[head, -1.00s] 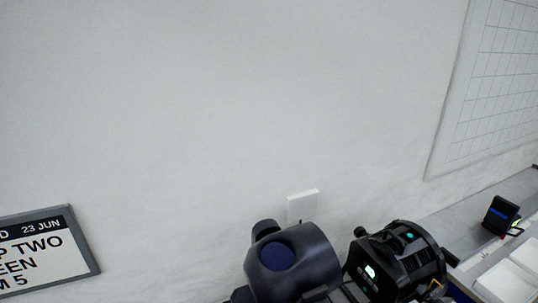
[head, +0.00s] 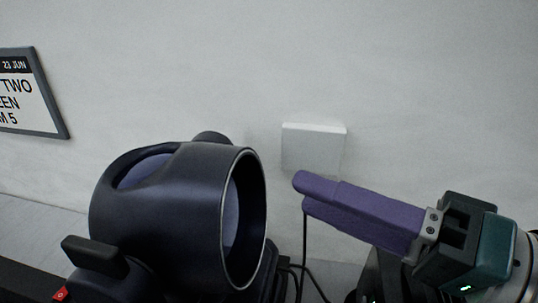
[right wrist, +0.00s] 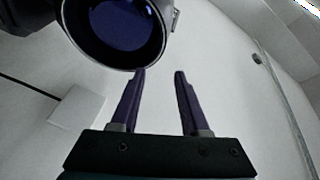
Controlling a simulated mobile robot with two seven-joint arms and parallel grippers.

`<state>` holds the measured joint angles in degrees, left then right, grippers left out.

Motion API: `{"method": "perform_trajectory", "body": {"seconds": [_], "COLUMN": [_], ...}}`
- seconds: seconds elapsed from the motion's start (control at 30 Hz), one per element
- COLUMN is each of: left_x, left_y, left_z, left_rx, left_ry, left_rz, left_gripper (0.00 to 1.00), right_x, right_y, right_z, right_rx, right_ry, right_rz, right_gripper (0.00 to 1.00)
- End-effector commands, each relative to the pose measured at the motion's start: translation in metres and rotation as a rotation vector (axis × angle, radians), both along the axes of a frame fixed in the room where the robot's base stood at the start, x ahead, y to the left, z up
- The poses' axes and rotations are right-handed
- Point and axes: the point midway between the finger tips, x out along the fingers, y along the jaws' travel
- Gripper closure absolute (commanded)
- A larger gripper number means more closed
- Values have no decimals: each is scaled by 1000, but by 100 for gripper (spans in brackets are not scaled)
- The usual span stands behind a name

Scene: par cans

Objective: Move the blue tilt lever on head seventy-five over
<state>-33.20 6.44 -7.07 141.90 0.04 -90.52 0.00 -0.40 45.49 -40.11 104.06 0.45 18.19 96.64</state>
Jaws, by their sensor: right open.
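A dark navy lamp head (head: 165,215) with a wide round lens opening stands left of centre in the head view, its opening facing right. It also shows at the top of the right wrist view (right wrist: 88,40). I cannot make out a blue lever or a head number. A flat black tab (head: 95,255) sticks out at the lamp's lower left. My right gripper (head: 303,195), with purple fingers, is to the right of the lens opening, apart from it. In the right wrist view its fingers (right wrist: 160,73) are open and empty, just below the lens rim. My left gripper is not in view.
A white box (head: 313,147) is fixed to the wall behind, between lamp and gripper. Dark cables hang below it. A framed sign (head: 30,95) hangs at the left. A small red part (head: 60,294) shows at the lower left edge. The wall above is bare.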

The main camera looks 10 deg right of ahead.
Motion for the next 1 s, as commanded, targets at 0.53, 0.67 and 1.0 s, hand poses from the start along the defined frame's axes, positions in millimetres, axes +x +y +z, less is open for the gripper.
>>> {"method": "perform_trajectory", "body": {"seconds": [0.53,0.67,1.0], "left_x": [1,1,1], "left_y": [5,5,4], "left_z": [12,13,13], "left_rx": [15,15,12], "left_ry": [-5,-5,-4], "left_rz": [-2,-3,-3], "left_gripper": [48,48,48], "right_x": [45,55,60], "right_y": [58,70,77], "right_z": [1,-1,-2], "right_rx": [33,33,31], "right_ry": [8,9,10], "right_rz": [25,24,24], "right_gripper": [55,55,55]}}
